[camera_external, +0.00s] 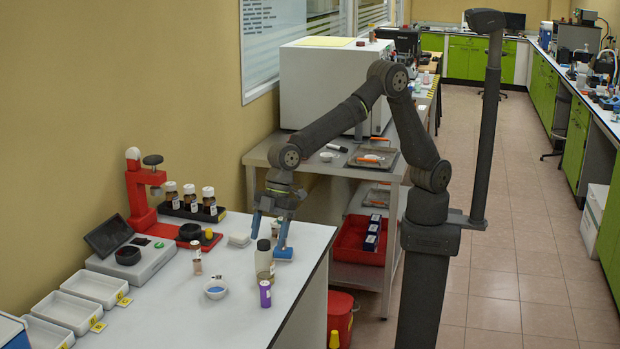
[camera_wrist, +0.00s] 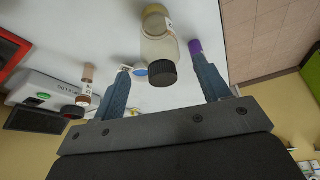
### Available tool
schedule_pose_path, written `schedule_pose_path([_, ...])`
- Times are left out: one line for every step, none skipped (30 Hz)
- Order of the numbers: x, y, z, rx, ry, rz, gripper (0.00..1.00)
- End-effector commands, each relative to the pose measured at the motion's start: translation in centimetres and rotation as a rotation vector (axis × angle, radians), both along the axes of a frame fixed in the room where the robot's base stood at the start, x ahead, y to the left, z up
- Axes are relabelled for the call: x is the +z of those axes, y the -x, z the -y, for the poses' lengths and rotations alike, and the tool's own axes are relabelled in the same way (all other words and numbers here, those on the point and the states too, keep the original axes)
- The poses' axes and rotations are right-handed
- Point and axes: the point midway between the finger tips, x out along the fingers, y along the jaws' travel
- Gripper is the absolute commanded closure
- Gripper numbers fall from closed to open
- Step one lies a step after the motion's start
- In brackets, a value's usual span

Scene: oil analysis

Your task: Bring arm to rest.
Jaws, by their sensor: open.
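My gripper (camera_external: 268,230) hangs low over the right part of the white bench, its two blue-grey fingers spread and pointing down. The gripper also shows in the wrist view (camera_wrist: 161,68), with nothing held between its fingers. A clear bottle (camera_wrist: 158,45) with a dark cap appears in the gap between the fingers there, apart from both. The bottle (camera_external: 264,262) stands upright on the bench in the external view, close to the fingers. My arm is bent, reaching left from its column over the bench.
The steel table (camera_external: 265,153) stands behind.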

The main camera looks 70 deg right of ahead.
Motion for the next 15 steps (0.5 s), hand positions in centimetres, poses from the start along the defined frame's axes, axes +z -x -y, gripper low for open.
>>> schedule_pose_path([1.2,0.1,0.4,0.0,-0.003,0.002,0.31])
schedule_pose_path([1.7,0.1,0.6,0.0,-0.003,0.002,0.31])
schedule_pose_path([2.4,0.2,0.9,0.0,-0.002,0.001,0.31])
schedule_pose_path([3.0,0.3,1.1,0.0,-0.002,0.001,0.31])
schedule_pose_path([3.5,0.4,1.4,0.0,-0.002,0.001,0.31])
schedule_pose_path([4.3,0.5,1.7,0.0,-0.002,0.001,0.31])
schedule_pose_path([4.9,0.5,1.9,0.0,-0.002,0.001,0.31])
schedule_pose_path([5.3,0.6,2.1,0.0,-0.002,0.001,0.31])
schedule_pose_path([3.7,0.5,1.6,0.001,0.005,-0.004,0.31])
schedule_pose_path([3.0,0.4,1.3,0.001,0.006,-0.004,0.31])
schedule_pose_path([2.4,0.4,1.1,0.001,0.005,-0.004,0.31])
schedule_pose_path([1.7,0.3,0.8,0.001,0.005,-0.004,0.31])
schedule_pose_path([1.1,0.2,0.6,0.001,0.005,-0.004,0.31])
schedule_pose_path([0.6,0.1,0.3,0.001,0.003,-0.003,0.31])
schedule_pose_path([-0.1,0.1,0.0,0.001,0.003,-0.003,0.31])
